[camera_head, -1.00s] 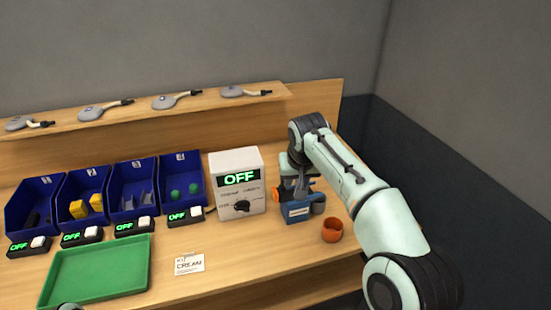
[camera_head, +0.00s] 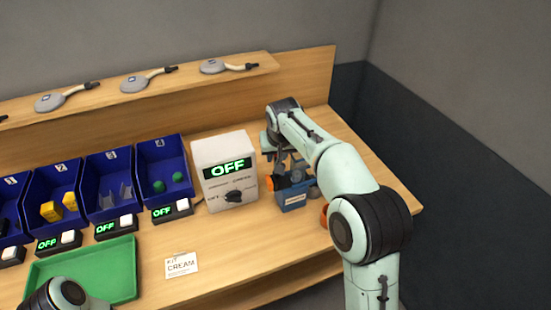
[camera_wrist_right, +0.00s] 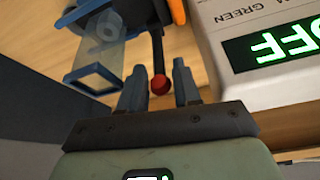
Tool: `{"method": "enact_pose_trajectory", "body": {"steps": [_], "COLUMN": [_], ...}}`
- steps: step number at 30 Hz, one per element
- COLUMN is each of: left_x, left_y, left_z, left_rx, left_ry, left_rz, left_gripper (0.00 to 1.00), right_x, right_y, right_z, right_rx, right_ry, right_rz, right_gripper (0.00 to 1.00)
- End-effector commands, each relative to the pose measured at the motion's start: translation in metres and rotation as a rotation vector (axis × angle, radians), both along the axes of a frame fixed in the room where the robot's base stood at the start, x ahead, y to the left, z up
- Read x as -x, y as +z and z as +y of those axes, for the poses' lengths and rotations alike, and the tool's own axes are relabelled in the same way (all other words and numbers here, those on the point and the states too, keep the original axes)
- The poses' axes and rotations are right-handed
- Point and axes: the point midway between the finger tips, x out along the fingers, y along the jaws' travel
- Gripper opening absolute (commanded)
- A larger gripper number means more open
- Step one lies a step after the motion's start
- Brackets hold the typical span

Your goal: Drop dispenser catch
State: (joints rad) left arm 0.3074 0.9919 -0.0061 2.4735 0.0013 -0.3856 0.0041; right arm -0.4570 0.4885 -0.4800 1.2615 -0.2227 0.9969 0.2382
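The dispenser (camera_head: 294,197) has a blue base and an orange part at its left side. It stands right of the white control box, partly hidden by my right arm. In the right wrist view, the dispenser's clear chute with a blue rim (camera_wrist_right: 92,78) is at the left. A dark lever ends in a red ball (camera_wrist_right: 160,85). My right gripper (camera_wrist_right: 159,92) is open, with its fingers on either side of the ball; I cannot tell whether they touch it. An orange cup (camera_head: 324,215) is mostly hidden behind my right arm. My left gripper is not in view.
The white control box (camera_head: 224,160) reads OFF. Several blue bins (camera_head: 108,180) with small switches stand to its left. Paddle-like tools (camera_head: 136,83) rest on the shelf above.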

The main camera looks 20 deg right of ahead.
Motion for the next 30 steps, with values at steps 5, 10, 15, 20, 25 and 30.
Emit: {"method": "enact_pose_trajectory", "body": {"steps": [5, 10, 15, 20, 25, 30], "left_x": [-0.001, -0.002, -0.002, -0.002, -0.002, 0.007], "left_y": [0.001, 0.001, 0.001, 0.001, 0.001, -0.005], "left_z": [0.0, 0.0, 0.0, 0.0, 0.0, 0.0], "left_rx": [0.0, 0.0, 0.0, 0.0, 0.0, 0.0], "left_ry": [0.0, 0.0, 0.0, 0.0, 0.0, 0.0], "left_rz": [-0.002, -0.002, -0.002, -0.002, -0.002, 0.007], "left_gripper": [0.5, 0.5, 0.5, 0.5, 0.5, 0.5], "right_x": [-0.009, -0.013, -0.013, -0.013, -0.013, -0.011], "right_y": [-0.024, -0.032, -0.033, -0.033, -0.033, -0.034], "right_z": [-0.002, -0.002, -0.002, -0.002, -0.002, -0.002], "right_rx": [0.0, 0.0, 0.0, 0.0, 0.0, -0.002], "right_ry": [-0.002, -0.001, -0.001, -0.001, -0.001, 0.0], "right_rz": [0.002, 0.0, 0.0, 0.0, 0.0, -0.014], "right_gripper": [0.32, 0.32, 0.32, 0.13, 0.0, 0.0]}}
